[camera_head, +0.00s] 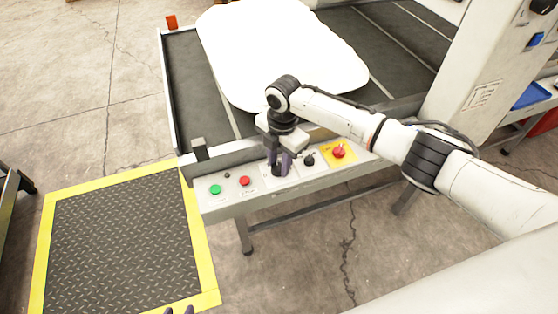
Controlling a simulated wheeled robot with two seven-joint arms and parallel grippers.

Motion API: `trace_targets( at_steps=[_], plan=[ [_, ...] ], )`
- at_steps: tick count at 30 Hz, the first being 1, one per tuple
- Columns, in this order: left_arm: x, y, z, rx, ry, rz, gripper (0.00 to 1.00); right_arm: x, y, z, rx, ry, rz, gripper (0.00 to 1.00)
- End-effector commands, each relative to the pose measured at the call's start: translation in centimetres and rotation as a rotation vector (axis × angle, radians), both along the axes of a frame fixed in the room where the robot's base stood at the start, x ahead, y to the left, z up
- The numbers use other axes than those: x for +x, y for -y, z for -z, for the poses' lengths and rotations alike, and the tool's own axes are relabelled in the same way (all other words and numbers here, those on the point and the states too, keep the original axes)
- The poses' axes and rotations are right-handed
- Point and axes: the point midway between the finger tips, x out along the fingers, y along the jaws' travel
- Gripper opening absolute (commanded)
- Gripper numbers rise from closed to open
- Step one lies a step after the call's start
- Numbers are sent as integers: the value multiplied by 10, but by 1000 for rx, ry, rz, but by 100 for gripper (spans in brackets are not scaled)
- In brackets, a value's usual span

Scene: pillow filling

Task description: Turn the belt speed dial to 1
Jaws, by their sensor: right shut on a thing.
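The control panel (215,203) runs along the front of the machine. My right gripper (280,167) points down at it and is shut on a dark dial (277,171) on a white plate. The fingers hide most of this dial, so its pointer and setting cannot be read. A second black knob (309,160) sits just right of the gripper, untouched; its label is too small to read. Only the fingertips of my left gripper (179,311) show at the bottom edge; they are apart with nothing between them.
A green button (215,189) and a red button (244,181) are left of the gripper. A red emergency button (338,152) on yellow is to the right. A white pillow (260,50) lies on the dark belt (195,90). A yellow-edged floor mat (120,245) is at left.

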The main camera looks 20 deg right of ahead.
Motion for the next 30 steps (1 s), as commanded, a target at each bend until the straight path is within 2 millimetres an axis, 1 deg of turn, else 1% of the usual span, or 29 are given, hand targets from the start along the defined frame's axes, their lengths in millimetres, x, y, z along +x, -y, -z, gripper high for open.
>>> trace_targets(
  at_steps=[9, 15, 24, 30],
  plan=[
    [0, 1, 3, 0, 1, 1, 31, 0, -2, 1, 4, -1, -294, 6],
    [0, 1, 6, 0, 1, 1, 31, 1, -2, 1, 4, -1, -449, 6],
    [0, 1, 9, -1, 2, 2, 31, 1, -2, 0, 5, -2, -597, 6],
    [0, 1, 9, 0, 2, 1, 31, 1, -2, 0, 5, -2, -636, 6]
  ],
)
